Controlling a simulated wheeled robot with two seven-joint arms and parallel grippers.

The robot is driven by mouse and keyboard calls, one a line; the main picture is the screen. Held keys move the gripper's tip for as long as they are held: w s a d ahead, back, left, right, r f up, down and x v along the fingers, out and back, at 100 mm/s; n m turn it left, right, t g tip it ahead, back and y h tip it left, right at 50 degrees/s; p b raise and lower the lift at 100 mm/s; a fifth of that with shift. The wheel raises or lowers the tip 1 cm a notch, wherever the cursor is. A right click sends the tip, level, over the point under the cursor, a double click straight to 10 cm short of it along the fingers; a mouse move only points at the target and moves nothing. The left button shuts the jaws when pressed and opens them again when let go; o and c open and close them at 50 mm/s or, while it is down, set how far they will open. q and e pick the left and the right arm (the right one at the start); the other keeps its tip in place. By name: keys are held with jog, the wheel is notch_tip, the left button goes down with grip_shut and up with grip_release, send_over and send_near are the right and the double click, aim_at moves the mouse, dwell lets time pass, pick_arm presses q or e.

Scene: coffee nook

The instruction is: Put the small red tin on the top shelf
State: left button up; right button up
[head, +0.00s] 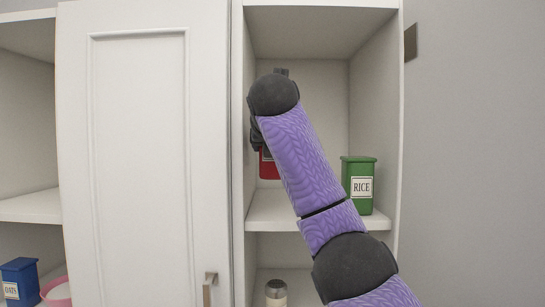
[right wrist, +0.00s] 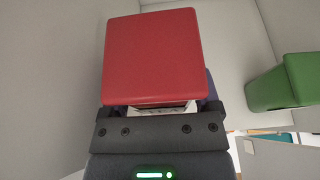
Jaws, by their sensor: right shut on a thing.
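The small red tin (head: 268,166) is inside the open cupboard, at the left of the compartment above the middle shelf board (head: 275,207). In the head view my right forearm covers much of it. In the right wrist view the red tin (right wrist: 152,56) fills the upper middle, between the fingers. My right gripper (right wrist: 158,107) is shut on it; in the head view the gripper (head: 258,140) is mostly hidden behind my wrist. My left gripper is not in view.
A green RICE tin (head: 358,184) stands on the same board to the right, apart from the red tin. A jar (head: 276,293) stands below. A white door (head: 150,150) is at the left. A blue OATS tin (head: 19,281) and pink item (head: 57,291) are lower left.

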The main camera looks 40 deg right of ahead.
aim_at(273, 173)
notch_tip(273, 173, down, 3)
jog(key=shift+d+r, duration=0.1)
jog(key=f, duration=0.3)
jog(key=shift+s+a, duration=0.1)
jog(key=shift+a, duration=0.1)
jog(key=shift+d+f, duration=0.15)
jog(key=shift+f, duration=0.05)
jog(key=shift+w+d+f, duration=0.15)
jog(key=shift+w, duration=0.15)
jog(key=shift+s+f, duration=0.1)
jog(key=shift+f, duration=0.05)
jog(key=o, duration=1.2)
jog(key=shift+o, duration=0.2)
jog(key=shift+r, duration=0.25)
jog(key=b+v, duration=0.3)
jog(key=v, duration=0.3)
jog(key=shift+s+a, duration=0.2)
jog(key=shift+a, duration=0.15)
jog(key=b+v, duration=0.5)
jog(key=b, duration=0.1)
jog(key=shift+s+a+r, duration=0.1)
jog(key=shift+s+r, duration=0.05)
jog(key=shift+r, duration=0.05)
